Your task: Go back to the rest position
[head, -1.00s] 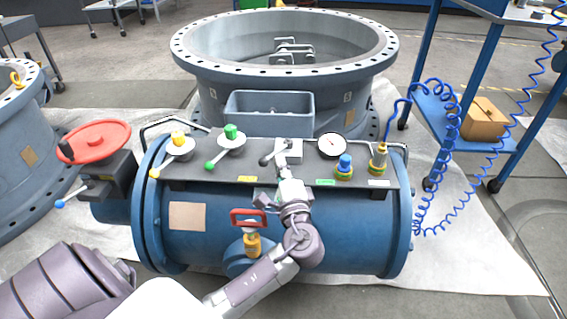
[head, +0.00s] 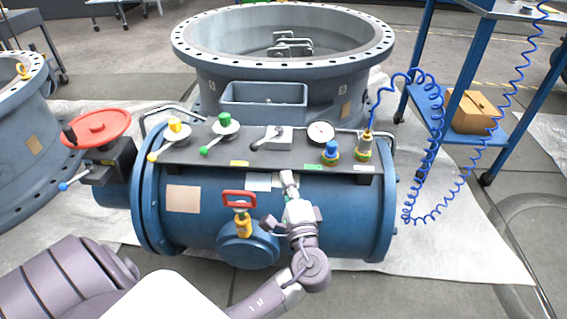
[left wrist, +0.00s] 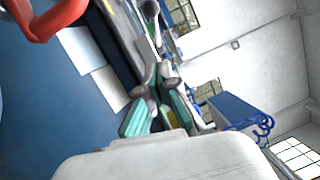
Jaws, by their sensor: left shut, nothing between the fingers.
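My left gripper (head: 288,178) is shut and empty in the head view. It is in front of the blue valve body (head: 340,215), just below the front edge of the dark control panel (head: 215,168). A grey lever (head: 265,138) on the panel is above it, apart from its fingertips. In the left wrist view the closed fingers (left wrist: 163,75) point up the picture, with the blue body (left wrist: 45,110) to their left. My right gripper is in neither view.
The red-handled yellow valve (head: 240,208) stands close left of my gripper. The panel also carries yellow and green levers, a gauge (head: 321,132) and a blue knob (head: 331,150). A coiled blue hose (head: 432,150) hangs at the right. The floor in front is clear.

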